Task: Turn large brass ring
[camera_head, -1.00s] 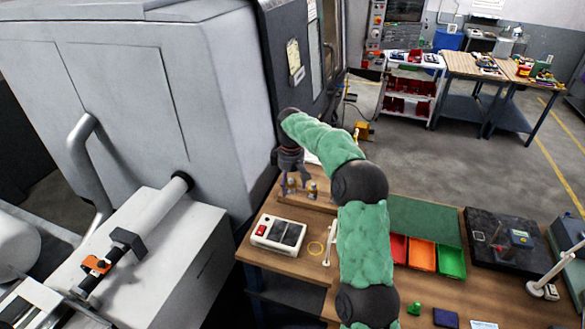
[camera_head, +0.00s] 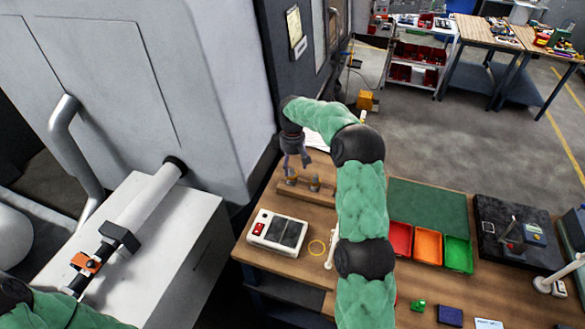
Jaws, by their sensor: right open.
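My right gripper (camera_head: 297,167) is open, fingers pointing down, just above a wooden block (camera_head: 302,193) at the back left of the bench. Small brass-coloured pieces stand on this block: one (camera_head: 291,178) is right under the fingers, another (camera_head: 315,184) a little to the right. I cannot tell which is the large ring or whether a finger touches one.
A white box with dark panels and a red switch (camera_head: 278,232) stands at the bench's left. Red (camera_head: 400,238), orange (camera_head: 426,244) and green (camera_head: 459,253) bins stand right of my arm. The grey machine (camera_head: 130,70) borders the left.

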